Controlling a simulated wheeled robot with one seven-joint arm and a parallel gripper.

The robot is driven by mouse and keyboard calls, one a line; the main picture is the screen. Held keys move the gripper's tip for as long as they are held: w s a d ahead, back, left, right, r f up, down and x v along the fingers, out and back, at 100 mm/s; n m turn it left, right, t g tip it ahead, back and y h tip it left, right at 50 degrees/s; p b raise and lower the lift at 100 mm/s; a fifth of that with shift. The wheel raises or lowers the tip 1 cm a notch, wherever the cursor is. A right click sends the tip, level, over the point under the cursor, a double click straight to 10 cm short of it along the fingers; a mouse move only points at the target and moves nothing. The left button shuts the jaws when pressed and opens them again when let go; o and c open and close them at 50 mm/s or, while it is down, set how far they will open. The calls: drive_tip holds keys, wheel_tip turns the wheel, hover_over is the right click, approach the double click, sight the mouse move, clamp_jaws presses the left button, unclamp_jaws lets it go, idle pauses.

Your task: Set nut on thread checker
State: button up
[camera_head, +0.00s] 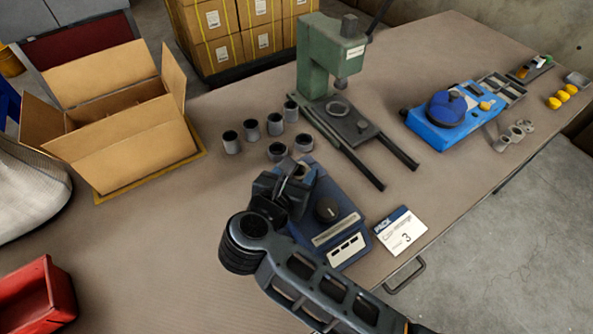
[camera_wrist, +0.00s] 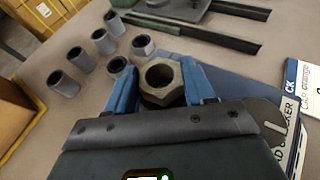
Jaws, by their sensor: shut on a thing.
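My gripper (camera_wrist: 160,92) is shut on a dark metal hex nut (camera_wrist: 162,78), which sits between its two blue fingers with its round hole facing up. In the head view, my gripper (camera_head: 291,184) is over the left end of the blue thread checker (camera_head: 350,228), which has a black knob and a light label. The nut shows there only in small part between the fingers. In the wrist view, the thread checker (camera_wrist: 232,84) shows behind and right of the nut, largely covered by my gripper. I cannot tell whether the nut touches it.
Several grey sleeves (camera_head: 231,143) stand just beyond and left of my gripper. A green press (camera_head: 328,60) with dark rails is behind. An open carton (camera_head: 125,135) is left; a blue device (camera_head: 440,118) is right.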

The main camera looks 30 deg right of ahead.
drive_tip(key=shift+f, duration=0.3)
drive_tip(key=o, duration=0.9)
drive_tip(key=p+v, duration=0.2)
drive_tip(key=v, duration=0.9)
drive_tip(key=shift+r+p, duration=0.1)
drive_tip(key=shift+p, duration=0.2)
drive_tip(key=shift+s+d, duration=0.1)
drive_tip(key=shift+d, duration=0.05)
